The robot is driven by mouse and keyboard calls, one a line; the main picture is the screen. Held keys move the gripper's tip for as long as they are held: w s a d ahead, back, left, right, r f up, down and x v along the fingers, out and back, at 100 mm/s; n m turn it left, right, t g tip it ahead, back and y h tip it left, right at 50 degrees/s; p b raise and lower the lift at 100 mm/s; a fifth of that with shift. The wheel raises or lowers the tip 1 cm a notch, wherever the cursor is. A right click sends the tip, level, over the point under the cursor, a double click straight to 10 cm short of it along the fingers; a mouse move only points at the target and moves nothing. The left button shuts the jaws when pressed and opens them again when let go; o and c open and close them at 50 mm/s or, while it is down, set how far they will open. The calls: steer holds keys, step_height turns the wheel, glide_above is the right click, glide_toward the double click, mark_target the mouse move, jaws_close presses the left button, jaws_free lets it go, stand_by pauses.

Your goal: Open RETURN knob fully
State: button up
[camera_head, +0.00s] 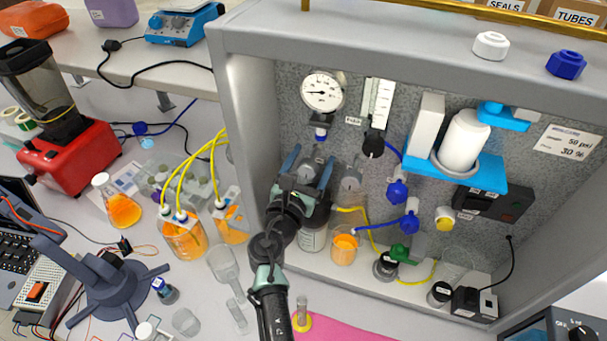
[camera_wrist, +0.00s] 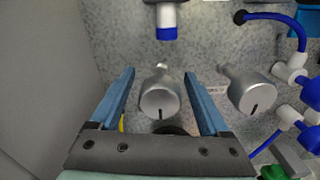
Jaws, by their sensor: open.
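Two silver round knobs stand out from the grey speckled panel in the wrist view. The left knob (camera_wrist: 160,96) lies between the two blue fingers of my gripper (camera_wrist: 160,75), with a gap on each side. Its short black mark points roughly downward. The right knob (camera_wrist: 251,93) is outside the right finger, and its black mark also points down. I cannot read a label saying RETURN on either knob. In the head view my gripper (camera_head: 311,164) is open in front of the panel's left part, around the left knob; the right knob (camera_head: 351,181) shows beside it.
A pressure gauge (camera_head: 322,91) is above the gripper. Blue valves (camera_head: 398,191) and a white filter housing (camera_head: 465,141) are to the right. A bottle (camera_head: 312,237) and an orange-filled beaker (camera_head: 344,247) stand below. The cabinet's side wall (camera_head: 250,125) is close on the left.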

steer(key=b+v, duration=0.2)
steer(key=v, duration=1)
steer(key=shift+s, duration=0.35)
steer(key=shift+a, duration=0.1)
